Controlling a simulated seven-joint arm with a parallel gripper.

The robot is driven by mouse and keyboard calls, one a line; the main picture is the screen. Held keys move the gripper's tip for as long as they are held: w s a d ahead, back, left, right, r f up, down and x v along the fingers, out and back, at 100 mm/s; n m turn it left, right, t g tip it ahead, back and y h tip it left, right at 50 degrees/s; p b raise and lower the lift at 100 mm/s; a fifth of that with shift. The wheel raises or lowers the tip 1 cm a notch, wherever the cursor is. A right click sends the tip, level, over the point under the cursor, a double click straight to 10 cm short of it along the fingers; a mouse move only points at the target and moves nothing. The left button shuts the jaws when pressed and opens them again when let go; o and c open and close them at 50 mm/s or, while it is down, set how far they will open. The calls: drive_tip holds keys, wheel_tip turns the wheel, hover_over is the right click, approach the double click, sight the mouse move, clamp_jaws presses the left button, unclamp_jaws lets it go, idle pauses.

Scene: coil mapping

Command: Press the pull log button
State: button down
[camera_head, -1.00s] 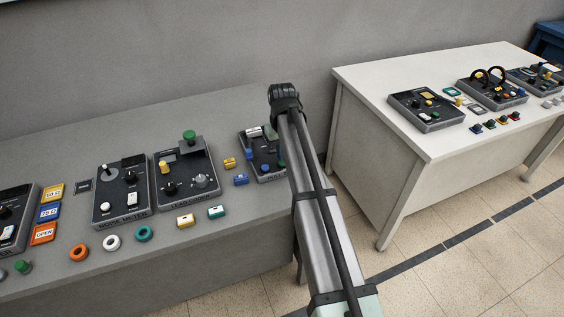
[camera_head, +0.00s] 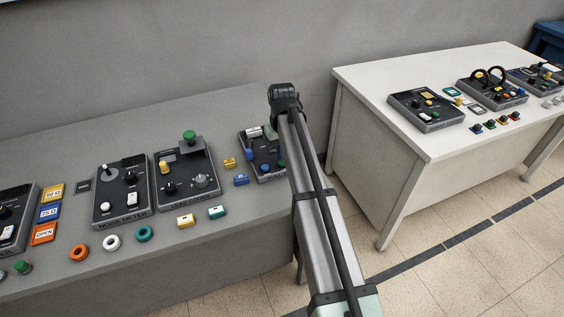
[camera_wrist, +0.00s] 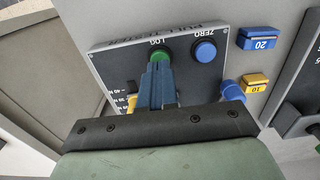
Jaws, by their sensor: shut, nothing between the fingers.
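The pull tester panel (camera_wrist: 120,58) is a dark box with a light edge, seen upside down in the wrist view. A green button (camera_wrist: 158,53) is marked LOG, and a blue button (camera_wrist: 205,51) beside it is marked ZERO. My gripper (camera_wrist: 158,68) is shut, its blue-grey fingers together with nothing between them. The fingertips overlap the near side of the green button; whether they touch it I cannot tell. In the head view the tester (camera_head: 250,150) is partly hidden behind my arm, and my fingers cannot be made out there.
A blue block (camera_wrist: 262,38) marked 20 and a yellow block (camera_wrist: 256,83) marked 10 lie beside the tester. A white table (camera_head: 395,85) with more devices stands to the right.

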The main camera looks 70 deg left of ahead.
drive_tip(key=shift+f, duration=0.95)
idle(0.4)
idle(0.3)
drive_tip(key=shift+r, duration=3.25)
drive_tip(key=shift+w, duration=0.1)
